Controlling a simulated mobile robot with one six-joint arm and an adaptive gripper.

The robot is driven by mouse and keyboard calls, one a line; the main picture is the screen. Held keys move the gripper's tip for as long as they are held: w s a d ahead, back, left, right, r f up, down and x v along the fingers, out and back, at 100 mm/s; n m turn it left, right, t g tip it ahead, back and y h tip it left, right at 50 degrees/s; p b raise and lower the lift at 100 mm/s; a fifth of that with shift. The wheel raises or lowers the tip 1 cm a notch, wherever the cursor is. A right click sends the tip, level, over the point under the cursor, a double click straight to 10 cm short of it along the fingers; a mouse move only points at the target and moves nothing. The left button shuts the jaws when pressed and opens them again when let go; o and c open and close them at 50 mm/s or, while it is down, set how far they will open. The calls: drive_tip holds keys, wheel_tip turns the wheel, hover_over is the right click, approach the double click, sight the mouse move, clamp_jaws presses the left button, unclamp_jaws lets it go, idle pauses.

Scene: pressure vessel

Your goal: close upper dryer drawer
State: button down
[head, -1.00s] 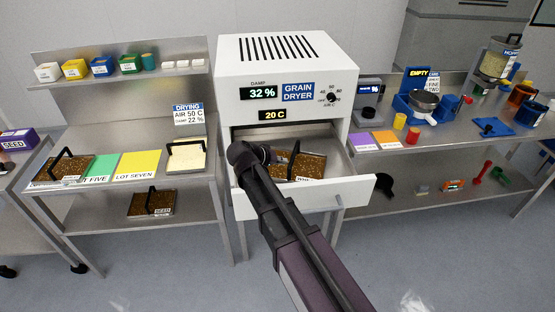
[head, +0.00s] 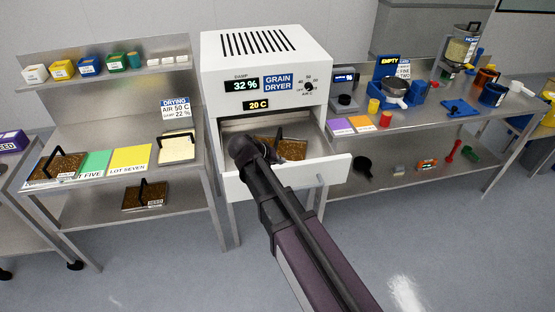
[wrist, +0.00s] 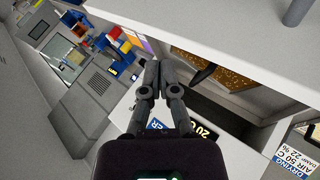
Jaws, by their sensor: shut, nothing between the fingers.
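The upper drawer (head: 335,170) of the white grain dryer (head: 262,55) stands open in the head view, pulled out toward me. A seed tray (head: 292,149) with a dark handle lies inside it. My arm crosses the drawer front from below, and its end is at the drawer's left part; the fingertips are hidden there. In the wrist view my gripper (wrist: 154,74) is shut and empty, its two grey fingers together. The seed tray (wrist: 205,62) and drawer interior show beyond and right of the fingers. Whether the fingers touch the drawer cannot be told.
A left bench holds a seed tray (head: 58,165), coloured mats and a pale tray (head: 177,147). A right bench carries a scale (head: 344,95), coloured cups and blue equipment (head: 390,85). Open grey floor (head: 440,250) lies in front.

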drive_tip(key=s+d+f+g+y+b, duration=0.3)
drive_tip(key=s+d+f, duration=0.4)
drive_tip(key=d, duration=0.3)
drive_tip(key=s+d+f+m+g+y+b, duration=0.1)
drive_tip(key=s+d+f+g+y+b, duration=0.2)
drive_tip(key=s+d, duration=0.5)
wheel_tip(320, 180, down, 4)
drive_tip(key=d+y+b, duration=0.1)
drive_tip(key=d+b, duration=0.1)
drive_tip(key=shift+s+d+r+m, duration=0.15)
drive_tip(key=shift+s+d+m, duration=0.05)
drive_tip(key=shift+d+m, duration=0.15)
drive_tip(key=shift+a, duration=0.1)
